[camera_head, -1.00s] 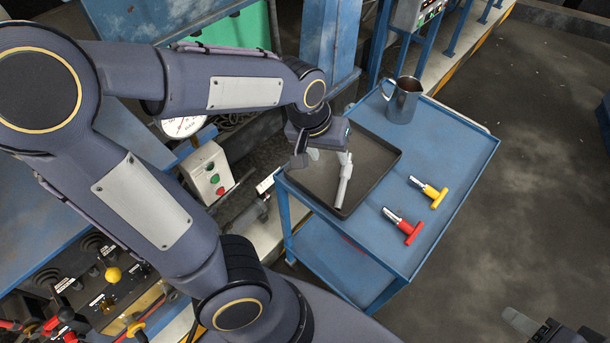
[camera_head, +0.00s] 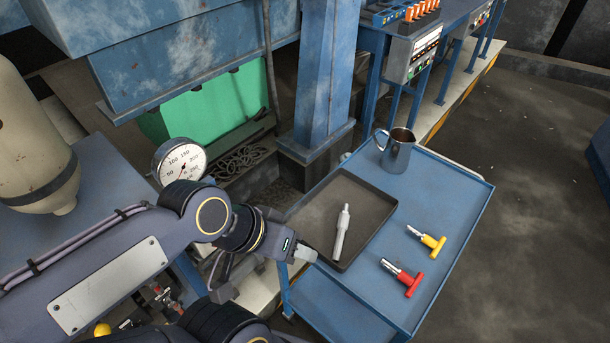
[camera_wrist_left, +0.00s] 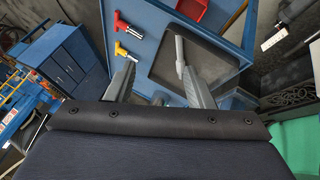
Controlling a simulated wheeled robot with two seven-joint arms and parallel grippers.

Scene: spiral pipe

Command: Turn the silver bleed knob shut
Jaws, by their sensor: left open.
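I cannot make out the silver bleed knob in either current view. My left gripper (camera_head: 264,274) is open and empty beside the left edge of the blue cart. In the left wrist view its two fingers (camera_wrist_left: 158,72) are spread apart with nothing between them. A silver-grey rod-like tool (camera_head: 342,232) lies in the dark tray (camera_head: 376,190), apart from the gripper; it also shows in the wrist view (camera_wrist_left: 180,57) beyond one finger. A round white pressure gauge (camera_head: 180,162) stands left of the cart, partly above my left arm. My arm hides much of the bench below it. My right gripper is out of view.
The blue cart (camera_head: 440,200) also carries a metal mug (camera_head: 396,152), a yellow-handled tool (camera_head: 428,240) and a red-handled tool (camera_head: 403,278). A blue column (camera_head: 325,75) rises behind the tray. A pale cylinder (camera_head: 35,145) stands at left.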

